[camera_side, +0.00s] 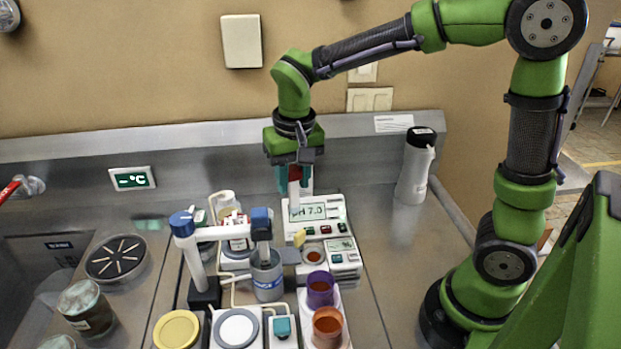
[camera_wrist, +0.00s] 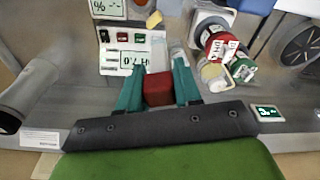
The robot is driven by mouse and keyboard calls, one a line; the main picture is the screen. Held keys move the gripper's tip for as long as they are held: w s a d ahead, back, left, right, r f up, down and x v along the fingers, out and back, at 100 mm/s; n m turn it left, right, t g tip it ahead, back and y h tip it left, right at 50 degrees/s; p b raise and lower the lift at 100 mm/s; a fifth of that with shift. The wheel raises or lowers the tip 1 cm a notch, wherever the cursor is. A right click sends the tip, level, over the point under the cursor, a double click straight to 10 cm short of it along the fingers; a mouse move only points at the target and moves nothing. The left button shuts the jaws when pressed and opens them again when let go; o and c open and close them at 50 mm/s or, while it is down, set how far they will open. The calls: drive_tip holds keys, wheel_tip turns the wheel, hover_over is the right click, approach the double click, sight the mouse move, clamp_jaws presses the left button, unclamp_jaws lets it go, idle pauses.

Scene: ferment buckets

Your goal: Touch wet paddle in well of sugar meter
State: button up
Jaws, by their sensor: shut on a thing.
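My gripper (camera_side: 294,190) has teal fingers shut on a red block-shaped handle. It also shows in the wrist view (camera_wrist: 158,92). A pale, flat paddle (camera_wrist: 157,59) reaches out from the handle. In the side view the paddle (camera_side: 293,200) hangs roughly upright in front of the pH meter. Whether its tip is wet cannot be seen. The small white meter (camera_side: 343,258) with a display stands below the pH meter; its display reads a percent sign in the wrist view (camera_wrist: 108,8), so it looks like the sugar meter. The paddle is apart from it. Its well is not clear.
The pH meter (camera_side: 330,228) reads 7.0 beneath my gripper. Purple (camera_side: 320,290) and orange (camera_side: 328,325) cups stand in front. A white bottle (camera_side: 414,170) stands right; the counter around it is mostly clear.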

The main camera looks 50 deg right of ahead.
drive_tip(key=shift+s+a+f+n, duration=0.1)
drive_tip(key=shift+s+f+n, duration=0.35)
drive_tip(key=shift+s+f, duration=0.65)
drive_tip(key=shift+s+d+f+n, duration=0.1)
drive_tip(key=shift+s+f+n, duration=0.4)
drive_tip(key=shift+f, duration=1.25)
drive_tip(key=shift+s+a+f+n, duration=0.1)
drive_tip(key=shift+s+f+n, duration=0.25)
drive_tip(key=shift+s+f, duration=0.8)
drive_tip(key=shift+w+f, duration=0.3)
drive_tip(key=shift+f, duration=0.5)
wheel_tip(320, 180, up, 6)
drive_tip(key=shift+w, duration=0.15)
